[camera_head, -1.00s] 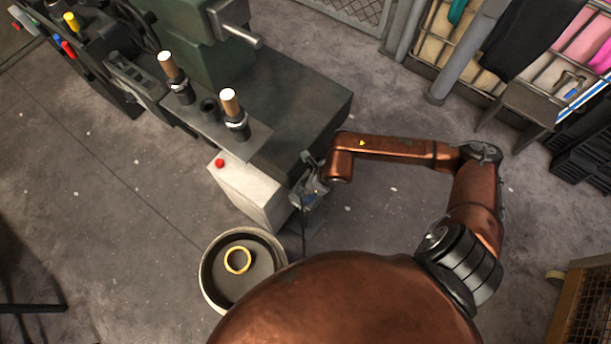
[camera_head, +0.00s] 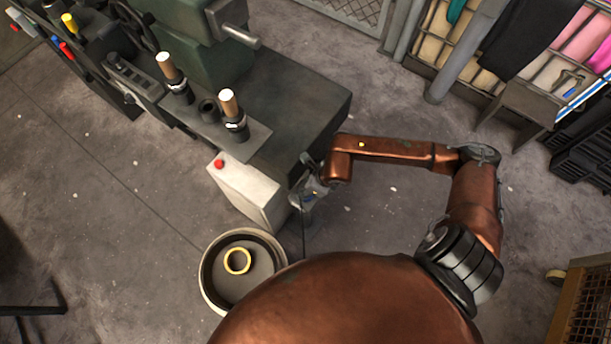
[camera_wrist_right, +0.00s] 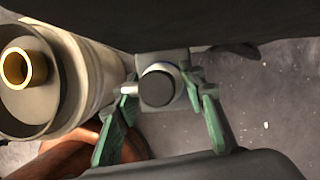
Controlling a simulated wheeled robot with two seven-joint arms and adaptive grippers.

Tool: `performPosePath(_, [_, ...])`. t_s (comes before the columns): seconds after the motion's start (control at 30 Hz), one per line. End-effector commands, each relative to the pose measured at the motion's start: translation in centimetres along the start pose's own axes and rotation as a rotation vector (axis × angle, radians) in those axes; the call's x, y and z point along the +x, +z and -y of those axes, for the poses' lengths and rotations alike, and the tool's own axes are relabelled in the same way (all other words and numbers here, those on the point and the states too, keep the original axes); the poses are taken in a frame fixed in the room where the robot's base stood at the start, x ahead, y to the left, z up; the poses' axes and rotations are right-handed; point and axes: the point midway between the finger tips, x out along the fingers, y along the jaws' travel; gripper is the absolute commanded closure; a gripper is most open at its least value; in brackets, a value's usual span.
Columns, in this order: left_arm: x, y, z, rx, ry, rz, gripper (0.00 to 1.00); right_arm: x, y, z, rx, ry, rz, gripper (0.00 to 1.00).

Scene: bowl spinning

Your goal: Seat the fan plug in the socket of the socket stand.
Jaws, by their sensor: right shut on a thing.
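My right gripper (camera_head: 312,188) is beside the lower corner of the machine, partly hidden by its own wrist link. In the right wrist view its green fingers (camera_wrist_right: 161,90) are shut on a dark round piece (camera_wrist_right: 158,88), which looks like the fan plug seen end-on. A grey square block (camera_wrist_right: 152,62) sits right behind it and looks like the socket stand. The contact between plug and socket is hidden, so I cannot tell whether the plug is in. A thin dark cable (camera_head: 303,238) hangs below the gripper in the head view. My left gripper is not in view.
A white box with a red button (camera_head: 244,186) stands close to the left of the gripper. A round tub (camera_head: 205,283) with a yellow ring (camera_head: 237,261) lies below it. The dark machine base (camera_head: 300,105) is behind. Open floor (camera_head: 410,215) lies to the right.

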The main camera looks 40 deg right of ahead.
Motion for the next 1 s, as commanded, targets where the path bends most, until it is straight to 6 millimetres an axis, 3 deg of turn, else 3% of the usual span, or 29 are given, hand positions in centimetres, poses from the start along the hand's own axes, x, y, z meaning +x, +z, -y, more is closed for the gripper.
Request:
performPosePath(0.13, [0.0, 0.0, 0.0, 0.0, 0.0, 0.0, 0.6, 0.0, 0.0, 0.0, 0.0, 0.0, 0.001, 0.88])
performPosePath(0.17, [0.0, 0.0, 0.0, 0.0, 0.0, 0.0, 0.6, 0.0, 0.0, 0.0, 0.0, 0.0, 0.001, 0.61])
performPosePath(0.43, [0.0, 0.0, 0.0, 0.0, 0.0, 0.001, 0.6, 0.0, 0.0, 0.0, 0.0, 0.0, 0.0, 0.43])
performPosePath(0.77, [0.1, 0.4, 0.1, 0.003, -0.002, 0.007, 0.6, -0.3, 0.0, 0.0, 0.0, 0.0, 0.0, 0.42])
performPosePath(1.0, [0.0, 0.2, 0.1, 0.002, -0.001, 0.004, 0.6, -3.8, 0.0, 0.1, -0.002, -0.002, 0.0, 0.42])
